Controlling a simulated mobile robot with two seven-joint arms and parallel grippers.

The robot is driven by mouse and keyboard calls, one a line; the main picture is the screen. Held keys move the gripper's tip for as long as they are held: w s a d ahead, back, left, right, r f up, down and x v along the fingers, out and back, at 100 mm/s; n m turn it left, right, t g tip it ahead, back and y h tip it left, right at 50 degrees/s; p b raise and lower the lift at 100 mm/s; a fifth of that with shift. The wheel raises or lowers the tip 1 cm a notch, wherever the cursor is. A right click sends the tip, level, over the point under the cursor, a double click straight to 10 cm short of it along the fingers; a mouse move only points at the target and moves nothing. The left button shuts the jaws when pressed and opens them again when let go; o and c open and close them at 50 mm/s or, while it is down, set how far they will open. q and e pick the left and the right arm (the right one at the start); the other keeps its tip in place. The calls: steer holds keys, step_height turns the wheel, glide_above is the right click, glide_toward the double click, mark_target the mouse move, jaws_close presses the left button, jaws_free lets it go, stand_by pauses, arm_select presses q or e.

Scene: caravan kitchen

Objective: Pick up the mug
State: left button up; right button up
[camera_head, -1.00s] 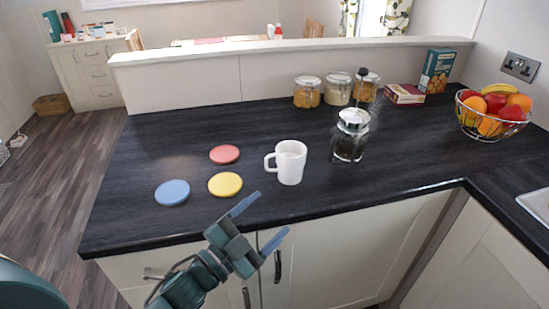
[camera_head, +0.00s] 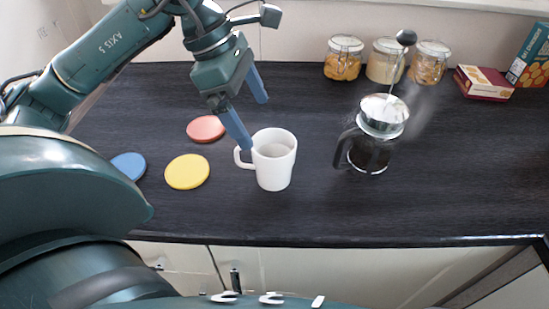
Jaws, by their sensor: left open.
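The white mug (camera_head: 274,170) stands upright on the dark counter, with its handle on the left side. My left gripper (camera_head: 254,122) is open and empty. Its two blue fingers point down toward the mug from behind and above; the nearer fingertip appears by the mug's rim and handle in the picture. I cannot tell whether it touches. My right gripper is not in view.
A French press (camera_head: 372,140) stands right of the mug. Red (camera_head: 206,128), yellow (camera_head: 187,171) and blue (camera_head: 128,166) coasters lie to the left. Glass jars (camera_head: 385,61) and boxes (camera_head: 484,82) stand at the back. The front right counter is clear.

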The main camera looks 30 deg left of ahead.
mark_target(275, 153)
arm_select(q)
steer(key=x, duration=1)
steer(key=shift+d+p, duration=0.15)
steer(key=shift+p, duration=0.15)
steer(key=shift+c, duration=0.6)
steer(key=c, duration=1.1)
